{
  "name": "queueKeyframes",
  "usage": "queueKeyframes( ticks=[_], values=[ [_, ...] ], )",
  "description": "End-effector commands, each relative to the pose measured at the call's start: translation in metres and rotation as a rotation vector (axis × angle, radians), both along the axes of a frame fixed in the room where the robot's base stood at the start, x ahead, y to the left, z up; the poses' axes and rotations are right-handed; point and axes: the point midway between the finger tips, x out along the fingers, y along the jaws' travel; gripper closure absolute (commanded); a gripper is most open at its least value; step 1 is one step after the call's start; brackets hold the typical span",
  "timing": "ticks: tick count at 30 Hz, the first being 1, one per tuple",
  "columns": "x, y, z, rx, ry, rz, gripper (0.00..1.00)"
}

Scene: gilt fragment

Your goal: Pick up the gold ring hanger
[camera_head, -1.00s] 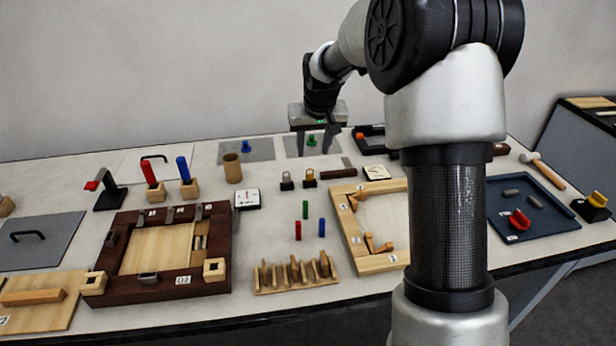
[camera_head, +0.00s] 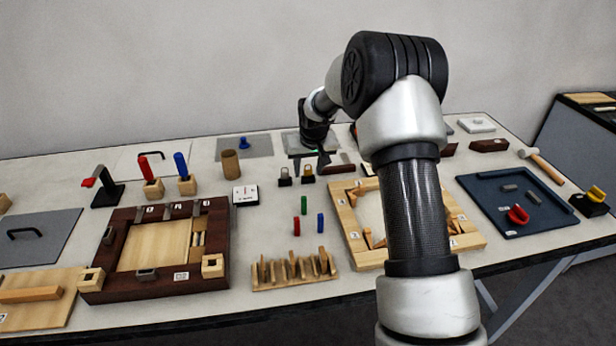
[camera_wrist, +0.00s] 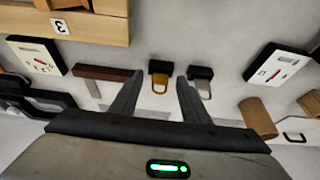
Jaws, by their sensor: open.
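The gold ring hanger (camera_head: 308,173) is a gold loop on a small black block, standing on the table near its middle back. In the wrist view the gold ring hanger (camera_wrist: 160,78) lies between the two fingertips, with its loop pointing toward the palm. A similar silver ring hanger (camera_head: 284,176) stands just left of it in the head view; in the wrist view the silver one (camera_wrist: 201,82) is just right of the right finger. My gripper (camera_head: 311,168) is open and empty, its fingers beside or above the gold hanger; the exact height is hard to tell.
A dark red bar with a grey stem (camera_wrist: 103,73) lies close beside the gold hanger. A brown cylinder (camera_head: 230,163) and a white dial box (camera_head: 245,195) stand to the left. Small coloured pegs (camera_head: 305,205) stand in front, with open table between.

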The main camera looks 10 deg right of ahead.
Motion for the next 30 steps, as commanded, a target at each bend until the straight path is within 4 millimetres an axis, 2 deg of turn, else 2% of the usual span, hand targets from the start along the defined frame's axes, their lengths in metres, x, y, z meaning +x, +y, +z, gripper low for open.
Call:
queueKeyframes(
  ticks=[5, 8, 13, 20, 23, 30],
  values=[
    [0.000, 0.000, 0.000, 0.000, -0.001, 0.000, 0.58],
    [0.000, 0.000, 0.000, 0.000, -0.001, 0.000, 0.71],
    [0.000, 0.000, 0.000, 0.000, -0.001, 0.001, 1.00],
    [0.000, 0.000, 0.001, 0.000, -0.002, 0.001, 1.00],
    [0.001, 0.000, 0.008, 0.000, -0.004, 0.001, 1.00],
    [0.001, 0.000, 0.053, 0.000, -0.006, 0.000, 1.00]
  ],
)
